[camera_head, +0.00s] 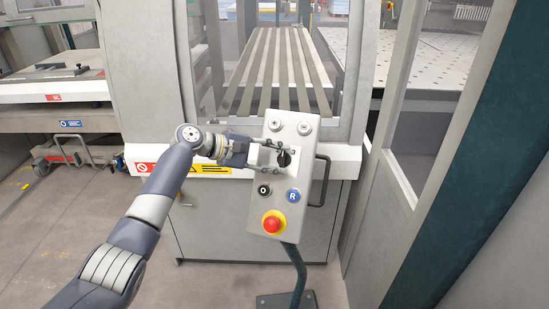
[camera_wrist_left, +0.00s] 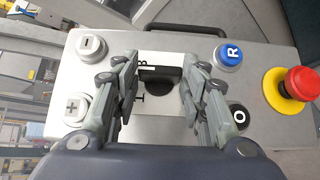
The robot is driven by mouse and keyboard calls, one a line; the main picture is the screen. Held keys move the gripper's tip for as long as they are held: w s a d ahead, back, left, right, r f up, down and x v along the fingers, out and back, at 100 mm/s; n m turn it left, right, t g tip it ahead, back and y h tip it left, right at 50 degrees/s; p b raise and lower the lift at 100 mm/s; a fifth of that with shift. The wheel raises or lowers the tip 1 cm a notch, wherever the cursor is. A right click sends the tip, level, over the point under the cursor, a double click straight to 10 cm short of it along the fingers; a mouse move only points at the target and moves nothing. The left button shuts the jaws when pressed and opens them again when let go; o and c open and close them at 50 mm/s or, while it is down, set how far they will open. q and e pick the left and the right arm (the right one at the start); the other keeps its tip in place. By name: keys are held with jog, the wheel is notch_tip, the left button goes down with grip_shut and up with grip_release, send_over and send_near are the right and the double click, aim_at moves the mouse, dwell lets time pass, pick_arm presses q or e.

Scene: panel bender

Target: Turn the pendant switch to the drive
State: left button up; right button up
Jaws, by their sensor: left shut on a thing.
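The pendant (camera_head: 296,213) is a light grey box on a green post, tilted slightly. Its black rotary switch (camera_head: 285,158) sits on the upper middle of the face and also shows in the left wrist view (camera_wrist_left: 158,88). My left gripper (camera_head: 276,158) reaches in from the left and is shut on the switch, a finger on either side. In the wrist view the gripper's fingers (camera_wrist_left: 160,100) flank the knob and cover part of its label plate. Few markings are readable there, so the switch's setting is unclear. My right gripper is not in view.
Near the switch are a blue R button (camera_head: 293,196), a black O button (camera_head: 263,189) and a red emergency stop (camera_head: 272,223) on a yellow ring. The plus (camera_wrist_left: 75,107) and minus (camera_wrist_left: 91,46) buttons are at the other end. A dark handle (camera_head: 322,182) is on the right.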

pick_arm(q)
jog(key=shift+f, duration=0.1)
jog(key=o, duration=1.1)
jog(key=shift+c, duration=0.2)
jog(key=v, duration=1.2)
